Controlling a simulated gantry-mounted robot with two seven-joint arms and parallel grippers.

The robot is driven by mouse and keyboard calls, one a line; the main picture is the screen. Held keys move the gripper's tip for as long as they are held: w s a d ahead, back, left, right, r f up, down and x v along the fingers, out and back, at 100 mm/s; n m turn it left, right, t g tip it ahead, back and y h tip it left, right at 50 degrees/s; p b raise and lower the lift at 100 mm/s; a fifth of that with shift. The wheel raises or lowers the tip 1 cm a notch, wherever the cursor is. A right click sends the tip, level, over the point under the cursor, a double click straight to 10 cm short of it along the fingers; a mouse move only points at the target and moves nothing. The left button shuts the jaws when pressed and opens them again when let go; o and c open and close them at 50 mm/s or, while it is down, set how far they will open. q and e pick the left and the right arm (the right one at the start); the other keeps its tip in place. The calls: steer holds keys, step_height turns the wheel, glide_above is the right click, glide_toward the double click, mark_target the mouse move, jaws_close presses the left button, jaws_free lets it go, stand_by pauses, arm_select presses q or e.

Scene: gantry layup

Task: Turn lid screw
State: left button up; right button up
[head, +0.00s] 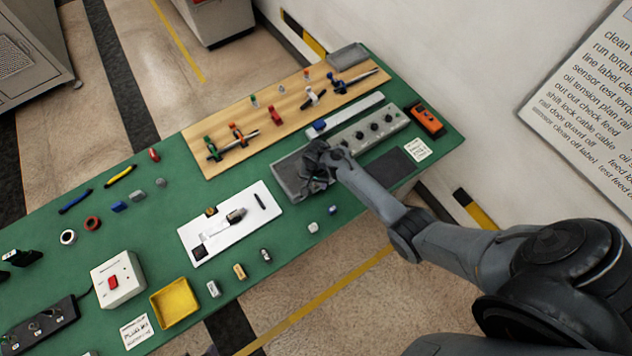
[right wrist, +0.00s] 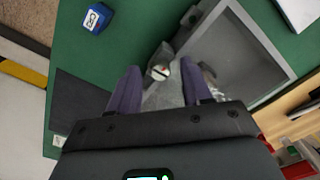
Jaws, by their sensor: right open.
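My right gripper (head: 316,166) is over a grey box (head: 284,180) on the green table. In the right wrist view the gripper's two fingers (right wrist: 160,68) are apart, with nothing clearly held between them. A small pale round screw head (right wrist: 160,73) with a dark slot and a reddish mark shows between the fingertips. It is beside the wall of the grey box (right wrist: 262,42). I cannot tell whether a finger touches it. In the head view the gripper hides the screw and part of the box. My left gripper is not in view.
A grey panel with black knobs (head: 374,130) and an orange device (head: 426,119) are behind and right of the box. A dark mat (head: 389,168) lies right of my gripper. A wooden board with clamps (head: 221,165) is behind. A white board (head: 258,226) lies front left.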

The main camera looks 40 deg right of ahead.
jaws_close()
stand_by(0.4)
